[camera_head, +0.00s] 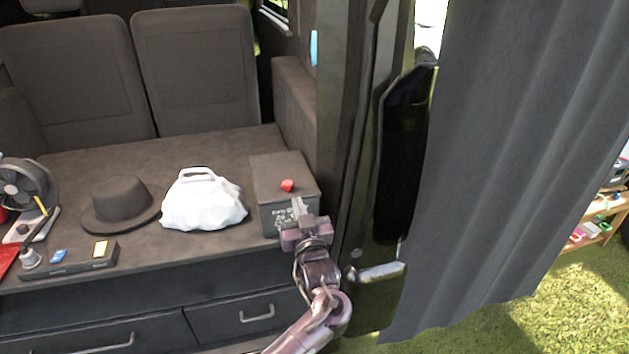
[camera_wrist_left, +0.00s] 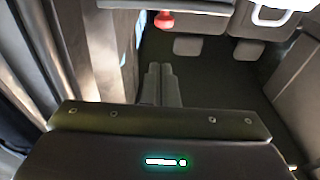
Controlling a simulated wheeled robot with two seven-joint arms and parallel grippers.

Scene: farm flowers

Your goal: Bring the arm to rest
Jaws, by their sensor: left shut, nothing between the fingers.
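My left gripper (camera_head: 298,207) shows in the head view, its arm rising from the bottom edge. Its fingers are shut with nothing between them. They overlap the front of a dark grey box (camera_head: 265,172) at the right end of the vehicle's cargo deck; I cannot tell whether they touch it. In the left wrist view the closed fingers (camera_wrist_left: 160,85) point away from the camera. A small red object (camera_head: 288,185) sits on the box lid; a red object also shows in the left wrist view (camera_wrist_left: 165,20). My right gripper is not in view.
On the deck (camera_head: 150,245) lie a white bag (camera_head: 203,205), a dark hat (camera_head: 122,203), a small fan (camera_head: 25,185) and a flat dark tray (camera_head: 75,265). A door frame (camera_head: 365,150) and grey curtain (camera_head: 520,130) stand right of the gripper. Drawers (camera_head: 235,318) lie below.

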